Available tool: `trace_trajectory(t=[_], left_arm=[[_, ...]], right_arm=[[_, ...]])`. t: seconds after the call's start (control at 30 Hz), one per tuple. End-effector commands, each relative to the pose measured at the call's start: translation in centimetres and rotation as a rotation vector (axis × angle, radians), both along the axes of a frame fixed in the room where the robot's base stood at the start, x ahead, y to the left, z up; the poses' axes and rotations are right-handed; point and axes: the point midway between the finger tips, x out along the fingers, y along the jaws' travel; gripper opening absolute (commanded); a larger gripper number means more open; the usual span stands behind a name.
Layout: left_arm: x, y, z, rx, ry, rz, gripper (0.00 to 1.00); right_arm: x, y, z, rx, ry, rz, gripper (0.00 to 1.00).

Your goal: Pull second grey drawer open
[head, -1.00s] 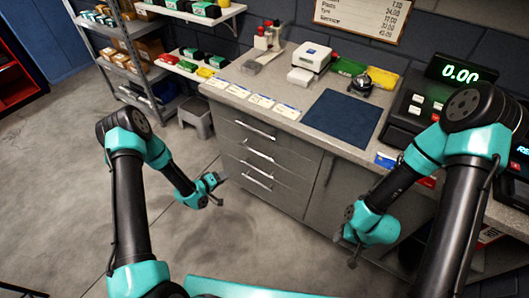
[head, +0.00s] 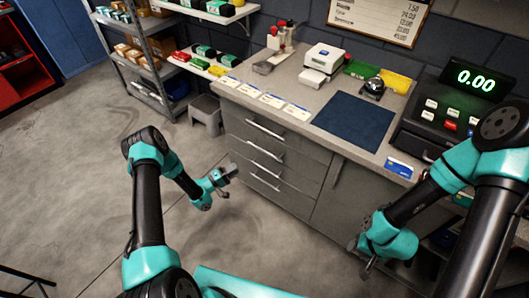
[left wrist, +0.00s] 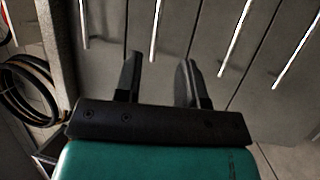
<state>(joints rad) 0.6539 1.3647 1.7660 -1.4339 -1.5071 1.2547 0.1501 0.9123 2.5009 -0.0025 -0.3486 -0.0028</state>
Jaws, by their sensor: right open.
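The grey drawer unit stands under the counter, its drawers stacked and looking shut. The second grey drawer from the top (head: 239,149) has a silver bar handle (head: 264,151). My left gripper (head: 228,178) is to the left of the drawer fronts, apart from the handles. In the left wrist view it is open (left wrist: 158,77), with its two black fingers spread and nothing between them. Several bar handles run upright beyond the fingers there; I cannot tell which is the second drawer's. My right gripper (head: 366,262) is low in front of the cupboard door, open and empty.
The counter (head: 300,78) carries a blue mat (head: 353,121), cards, a white device and a till (head: 440,120). A grey step stool (head: 206,115) stands left of the drawers. The floor before the drawers is clear. Black loops (left wrist: 25,92) show in the left wrist view.

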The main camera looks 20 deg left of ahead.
Motion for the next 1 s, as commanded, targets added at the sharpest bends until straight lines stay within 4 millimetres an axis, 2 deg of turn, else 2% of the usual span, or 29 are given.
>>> trace_trajectory(t=[1.0], left_arm=[[11.1, -10.7, 2.8, 0.002, 0.0, -0.002, 0.37]], right_arm=[[0.0, 0.0, 0.0, 0.0, 0.0, 0.0, 0.43]])
